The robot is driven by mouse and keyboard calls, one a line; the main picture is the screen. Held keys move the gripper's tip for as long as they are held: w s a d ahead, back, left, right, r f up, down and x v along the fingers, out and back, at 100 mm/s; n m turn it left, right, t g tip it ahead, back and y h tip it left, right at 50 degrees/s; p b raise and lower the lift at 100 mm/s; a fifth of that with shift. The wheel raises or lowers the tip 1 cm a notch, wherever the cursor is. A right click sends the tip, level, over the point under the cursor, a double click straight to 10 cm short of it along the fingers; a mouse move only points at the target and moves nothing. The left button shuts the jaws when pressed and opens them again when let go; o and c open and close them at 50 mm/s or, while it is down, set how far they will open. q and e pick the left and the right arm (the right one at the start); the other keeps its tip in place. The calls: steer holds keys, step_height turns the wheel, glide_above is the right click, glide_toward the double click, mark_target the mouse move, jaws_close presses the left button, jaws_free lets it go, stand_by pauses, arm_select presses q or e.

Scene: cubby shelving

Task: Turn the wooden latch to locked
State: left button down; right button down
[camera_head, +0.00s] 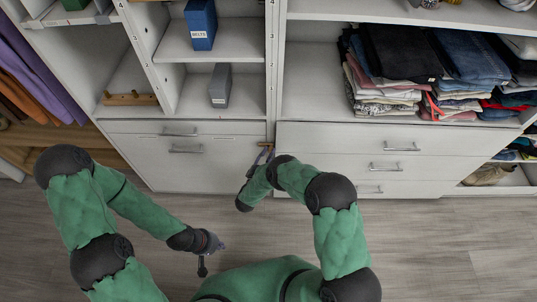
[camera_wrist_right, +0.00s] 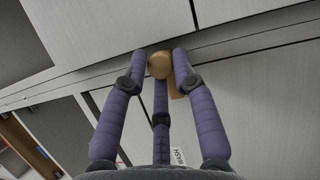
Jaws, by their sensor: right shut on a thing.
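The wooden latch (camera_wrist_right: 158,65) is a tan piece with a rounded end, on the pale cabinet front by the seam under a panel edge. My right gripper (camera_wrist_right: 160,68) is shut on it, with purple fingers on both sides and one below. More tan wood shows behind the right finger, but the fingers hide much of the latch, so its exact turn is hard to tell. In the head view my right gripper (camera_head: 263,154) reaches the cabinet front between the left door and the drawers. My left gripper (camera_head: 210,256) hangs low over the floor, away from the cabinet; its opening is unclear.
The left cabinet front (camera_head: 225,170) has metal handles, and a drawer stack (camera_head: 345,163) stands to its right. Above are cubbies with a blue box (camera_head: 201,25), a grey box (camera_head: 220,86) and folded clothes (camera_head: 405,60). The wooden floor (camera_head: 440,240) in front is clear.

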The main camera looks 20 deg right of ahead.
steer(key=shift+f, duration=0.15)
steer(key=c, duration=1)
jaws_free()
steer(key=shift+c, duration=0.2)
steer(key=r+v, duration=0.1)
steer(key=v, duration=1.1)
steer(key=shift+f, duration=0.45)
steer(key=shift+w, duration=0.1)
